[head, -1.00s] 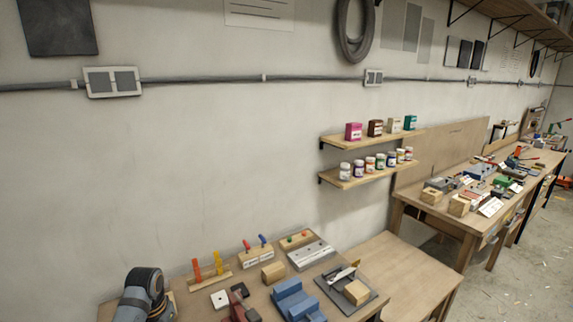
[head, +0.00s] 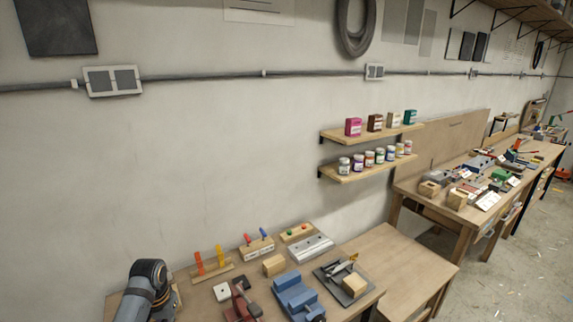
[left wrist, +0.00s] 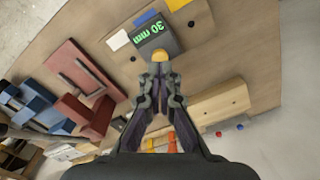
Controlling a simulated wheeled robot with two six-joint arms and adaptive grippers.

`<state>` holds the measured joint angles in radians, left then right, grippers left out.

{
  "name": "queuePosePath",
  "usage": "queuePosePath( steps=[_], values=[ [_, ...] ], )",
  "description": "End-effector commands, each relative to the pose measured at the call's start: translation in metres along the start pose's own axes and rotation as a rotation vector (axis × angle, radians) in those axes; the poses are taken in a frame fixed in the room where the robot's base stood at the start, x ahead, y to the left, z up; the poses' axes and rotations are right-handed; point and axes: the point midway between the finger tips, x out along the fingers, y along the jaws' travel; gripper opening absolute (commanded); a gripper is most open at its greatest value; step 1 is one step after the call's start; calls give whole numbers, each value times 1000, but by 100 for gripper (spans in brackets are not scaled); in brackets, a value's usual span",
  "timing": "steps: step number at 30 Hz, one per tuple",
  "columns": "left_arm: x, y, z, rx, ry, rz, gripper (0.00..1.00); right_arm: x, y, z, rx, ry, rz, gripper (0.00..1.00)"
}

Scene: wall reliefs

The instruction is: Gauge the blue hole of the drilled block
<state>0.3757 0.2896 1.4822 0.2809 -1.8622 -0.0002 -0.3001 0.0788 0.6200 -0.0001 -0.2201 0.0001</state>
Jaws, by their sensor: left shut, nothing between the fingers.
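A pale grey block (head: 311,248) lies at the back right of the near bench; I cannot make out a blue hole in it. Left of it is a wooden stand (head: 257,248) with a red handle (head: 247,239) and a blue handle (head: 263,236). This stand seems to show right of the fingers in the left wrist view (left wrist: 215,106). My left gripper (left wrist: 160,72) is shut and empty over the bench. A yellow-orange rounded thing (left wrist: 160,55) shows just beyond its fingertips; I cannot tell whether they touch. A dark block marked 30 mm (left wrist: 153,35) lies past it. My right gripper is not in view.
A red vise (left wrist: 85,90) and a blue vise (head: 297,296) stand on the bench. A wooden strip (head: 212,271) holds upright orange and yellow sticks. A plain wooden block (head: 274,264) and a dark plate (head: 360,293) lie nearby. The bench at right (head: 405,265) is clear.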

Motion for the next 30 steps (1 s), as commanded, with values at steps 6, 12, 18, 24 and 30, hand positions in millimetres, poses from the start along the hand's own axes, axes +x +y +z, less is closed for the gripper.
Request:
queuePosePath(
  steps=[6, 12, 18, 24, 30],
  values=[
    [-24, 0, 0, 0, 0, 0, 0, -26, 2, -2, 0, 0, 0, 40],
    [-37, 0, -1, 0, 3, 0, 0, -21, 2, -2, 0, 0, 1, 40],
    [-42, 0, 0, 0, 0, 1, 0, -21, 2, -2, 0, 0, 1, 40],
    [-37, 3, 5, 6, 6, -5, 0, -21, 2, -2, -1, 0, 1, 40],
    [-1, 33, 67, 70, 87, -45, 0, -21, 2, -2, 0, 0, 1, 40]
  ],
)
